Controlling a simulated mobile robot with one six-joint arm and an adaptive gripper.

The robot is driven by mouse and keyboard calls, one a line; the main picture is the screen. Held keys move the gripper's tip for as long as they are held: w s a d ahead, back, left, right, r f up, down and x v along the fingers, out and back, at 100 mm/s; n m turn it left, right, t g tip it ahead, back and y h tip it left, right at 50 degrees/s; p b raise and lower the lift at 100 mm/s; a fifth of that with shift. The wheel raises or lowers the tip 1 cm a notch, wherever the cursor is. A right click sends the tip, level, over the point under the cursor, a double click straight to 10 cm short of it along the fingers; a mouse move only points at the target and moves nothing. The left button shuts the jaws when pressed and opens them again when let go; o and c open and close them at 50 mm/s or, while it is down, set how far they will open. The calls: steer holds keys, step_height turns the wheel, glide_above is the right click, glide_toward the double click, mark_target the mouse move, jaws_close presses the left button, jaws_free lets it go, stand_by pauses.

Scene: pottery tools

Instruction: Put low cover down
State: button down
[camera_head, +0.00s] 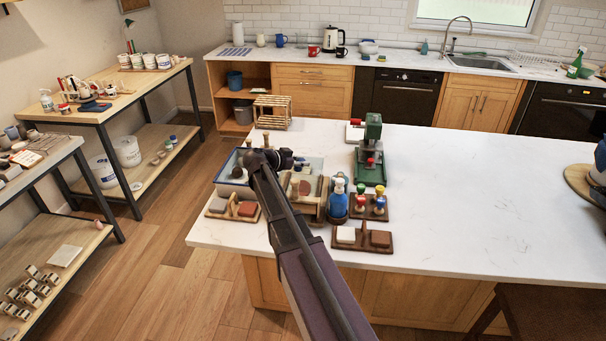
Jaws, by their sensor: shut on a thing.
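My gripper (283,158), a dark shape at the end of my arm, is over the left end of the white counter, above the shallow tray with a blue rim (229,186). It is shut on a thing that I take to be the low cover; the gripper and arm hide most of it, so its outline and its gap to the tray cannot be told. Small round and block-shaped pieces sit in the tray area just right of my arm.
A green press-like tool (371,150), a blue bottle (338,203), a small rack with coloured knobs (369,206) and a wooden block holder (362,238) stand close to the right. A wooden crate (272,111) stands behind. The counter's right half (480,200) is mostly clear.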

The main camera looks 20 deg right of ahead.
mark_target(295, 170)
stand_by(0.3)
steer(key=shift+f+b, duration=1.85)
steer(key=shift+f, duration=0.15)
steer(key=shift+c, duration=2)
jaws_free()
steer(key=shift+r, duration=0.2)
steer(key=shift+s+a+r, duration=0.1)
steer(key=shift+a+r, duration=0.05)
steer(key=shift+a, duration=0.1)
steer(key=p+v, duration=0.4)
steer(key=v, duration=0.7)
steer(key=shift+a+p, duration=0.2)
steer(key=shift+p, duration=0.1)
steer(key=shift+r, duration=0.1)
